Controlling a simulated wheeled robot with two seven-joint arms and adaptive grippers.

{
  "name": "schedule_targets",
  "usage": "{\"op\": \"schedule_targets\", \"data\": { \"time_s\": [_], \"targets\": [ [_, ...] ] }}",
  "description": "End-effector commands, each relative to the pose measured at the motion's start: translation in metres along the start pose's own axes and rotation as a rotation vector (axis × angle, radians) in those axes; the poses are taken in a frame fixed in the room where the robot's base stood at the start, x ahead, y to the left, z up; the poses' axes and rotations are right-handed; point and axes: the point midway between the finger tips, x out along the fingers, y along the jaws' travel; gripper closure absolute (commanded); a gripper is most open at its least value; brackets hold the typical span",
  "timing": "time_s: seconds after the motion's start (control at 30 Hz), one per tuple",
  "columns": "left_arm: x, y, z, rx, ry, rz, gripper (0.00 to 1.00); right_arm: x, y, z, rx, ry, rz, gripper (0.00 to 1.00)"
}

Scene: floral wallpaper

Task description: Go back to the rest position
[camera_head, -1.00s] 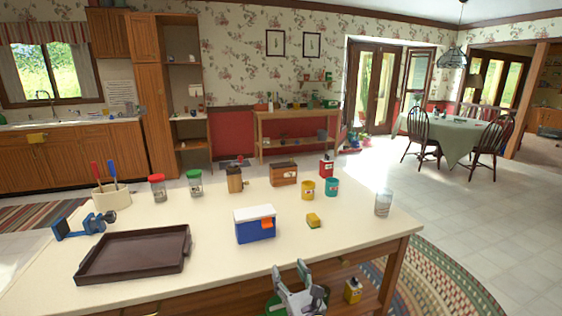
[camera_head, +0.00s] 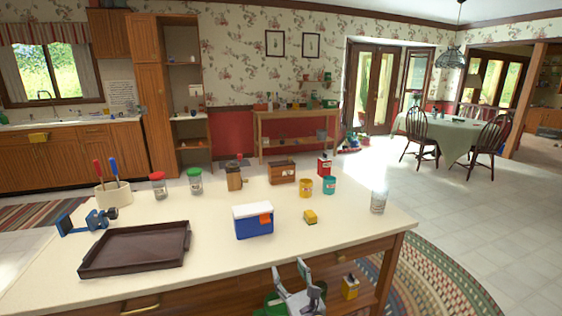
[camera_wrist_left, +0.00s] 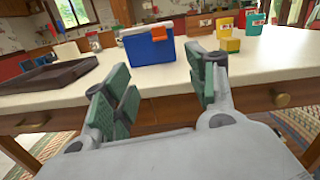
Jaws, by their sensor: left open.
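My left gripper (camera_head: 297,284) is at the front edge of the counter, in the lower middle of the head view. In the left wrist view its green-padded fingers (camera_wrist_left: 165,92) stand apart with nothing between them. The counter edge and the blue cooler with a white lid (camera_head: 253,221) are in front of it. The cooler also shows in the left wrist view (camera_wrist_left: 149,45), beyond the fingertips and apart from them. My right gripper is not in view.
The counter (camera_head: 221,258) holds a dark brown tray (camera_head: 135,250), a blue clamp (camera_head: 86,221), a yellow block (camera_head: 310,216), a clear glass (camera_head: 378,202) and several jars and tins. A yellow bottle (camera_head: 349,287) stands on the lower shelf. The counter's front strip is clear.

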Motion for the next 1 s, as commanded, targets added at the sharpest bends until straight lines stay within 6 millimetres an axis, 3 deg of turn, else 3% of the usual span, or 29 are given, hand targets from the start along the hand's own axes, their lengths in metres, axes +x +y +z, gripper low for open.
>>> {"op": "schedule_targets", "data": {
  "time_s": [0.37, 1.0],
  "targets": [
    [0.000, -0.006, -0.003, -0.240, 0.017, -0.027, 0.43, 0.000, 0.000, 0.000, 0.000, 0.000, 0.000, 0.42],
    [-0.004, -0.034, -0.048, -0.982, 0.351, 0.005, 0.43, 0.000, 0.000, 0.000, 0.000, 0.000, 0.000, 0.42]
  ]
}}
